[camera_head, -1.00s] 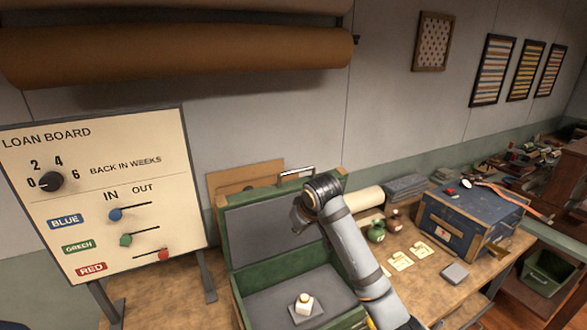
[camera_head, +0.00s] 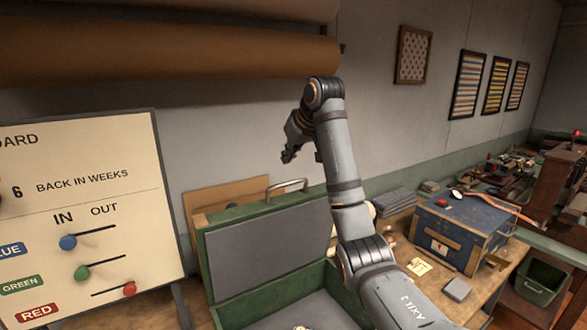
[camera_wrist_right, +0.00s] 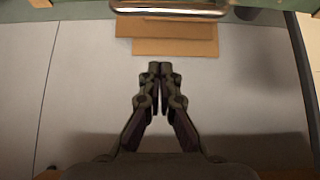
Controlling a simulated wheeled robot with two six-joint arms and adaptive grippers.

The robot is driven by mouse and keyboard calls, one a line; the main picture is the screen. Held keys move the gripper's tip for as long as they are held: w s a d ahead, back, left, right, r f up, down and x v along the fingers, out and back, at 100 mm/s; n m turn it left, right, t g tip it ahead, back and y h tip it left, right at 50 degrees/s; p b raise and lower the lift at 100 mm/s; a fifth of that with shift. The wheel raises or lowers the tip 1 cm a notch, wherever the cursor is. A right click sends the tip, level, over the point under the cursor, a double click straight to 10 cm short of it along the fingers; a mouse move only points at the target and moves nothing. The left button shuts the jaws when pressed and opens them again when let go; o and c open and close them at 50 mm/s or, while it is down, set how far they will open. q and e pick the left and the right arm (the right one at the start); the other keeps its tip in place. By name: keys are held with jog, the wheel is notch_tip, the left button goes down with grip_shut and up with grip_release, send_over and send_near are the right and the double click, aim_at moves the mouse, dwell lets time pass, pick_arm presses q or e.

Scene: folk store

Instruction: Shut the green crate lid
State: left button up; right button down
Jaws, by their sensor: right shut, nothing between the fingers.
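The green crate (camera_head: 345,287) stands on the bench at the bottom of the head view. Its lid (camera_head: 265,252) is open and stands upright at the back, with a grey inner face and a green frame. A metal handle (camera_head: 287,187) sits on the lid's top edge; it also shows at the top of the right wrist view (camera_wrist_right: 168,7). My right gripper (camera_head: 288,156) is above the lid's top edge, apart from the handle. In the wrist view its fingers (camera_wrist_right: 161,66) are together and empty. My right forearm hides part of the lid's right side. My left gripper is out of view.
The loan board (camera_head: 85,215) stands at the left. A brown board (camera_head: 225,195) leans on the wall behind the lid. A blue case (camera_head: 455,232) sits on the bench at the right. Brown rolls (camera_head: 180,55) hang above. A small pale item (camera_head: 302,327) shows inside the crate.

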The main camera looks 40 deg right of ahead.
aim_at(291, 197)
jog(key=f+p, duration=0.2)
jog(key=f, duration=0.1)
jog(key=f+p, duration=0.1)
jog(key=p, duration=0.1)
jog(key=shift+s+d+f, duration=0.1)
jog(key=shift+s+f, duration=0.2)
jog(key=shift+f, duration=0.05)
jog(key=shift+s+f, duration=0.1)
jog(key=shift+s, duration=0.15)
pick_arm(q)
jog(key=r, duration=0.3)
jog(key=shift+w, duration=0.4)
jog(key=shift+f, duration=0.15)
pick_arm(e)
jog(key=shift+w+f, duration=0.15)
